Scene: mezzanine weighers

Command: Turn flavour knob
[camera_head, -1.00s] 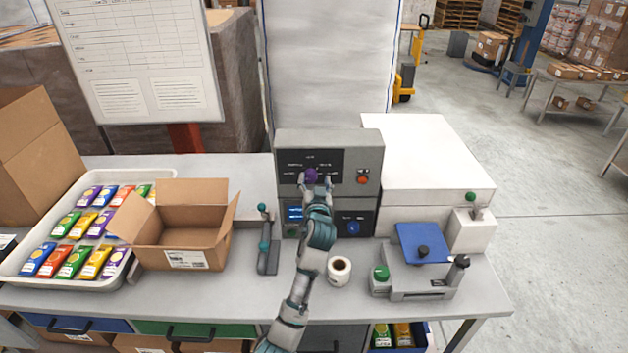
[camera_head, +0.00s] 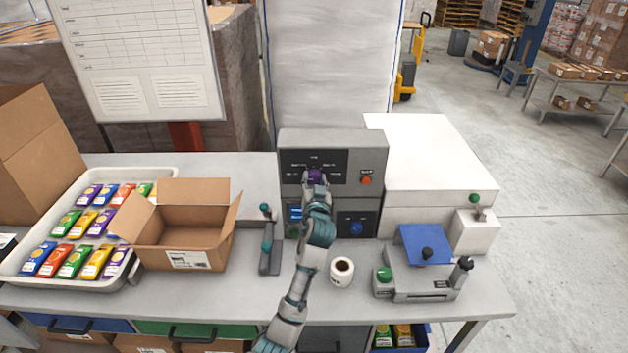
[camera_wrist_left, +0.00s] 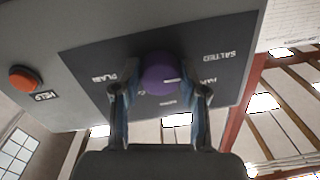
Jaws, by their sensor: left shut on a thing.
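The purple flavour knob (camera_head: 314,174) sits on the dark upper panel (camera_head: 300,158) of a grey control box (camera_head: 340,138). My left gripper (camera_head: 315,182) reaches up to it and is shut on it. In the left wrist view the two fingers stand on either side of the purple knob (camera_wrist_left: 160,74). Labels such as SALTED and PLAIN show around it, and a pale mark on the knob points right in that view. Other labels are partly hidden by the fingers. My right gripper is not in view.
A red button (camera_head: 365,181) is right of the knob, and a blue knob (camera_head: 356,228) is below. A label roll (camera_head: 341,272), a sealer (camera_head: 268,255) and a blue-topped scale (camera_head: 425,243) stand nearby. An open carton (camera_head: 186,258) and a tray of packets (camera_head: 35,283) are left.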

